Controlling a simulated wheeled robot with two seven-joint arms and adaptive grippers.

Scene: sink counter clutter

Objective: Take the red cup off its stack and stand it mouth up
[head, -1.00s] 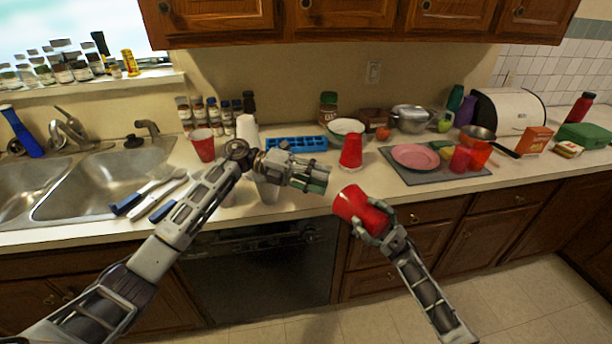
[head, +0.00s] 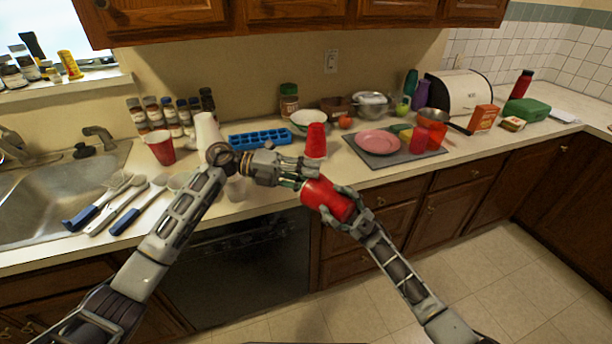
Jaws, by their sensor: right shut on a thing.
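My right gripper (head: 342,208) is shut around a red cup (head: 326,196) and holds it tilted on its side, in front of the counter edge. Which end is its mouth I cannot tell. My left gripper (head: 308,174) is at the cup's upper left end, its fingers apart; whether they touch the cup is unclear. Another red cup (head: 316,140) stands mouth down on the counter behind my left gripper. A white cup or stack (head: 207,130) stands mouth down behind my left wrist, partly hidden.
Blue-handled utensils (head: 128,205) lie beside the sink (head: 50,205). A blue ice tray (head: 260,138) and a bowl (head: 305,118) are at the back. A grey mat (head: 385,160) holds a pink plate (head: 378,140) and red-orange cups (head: 433,130). The counter's front edge is near the held cup.

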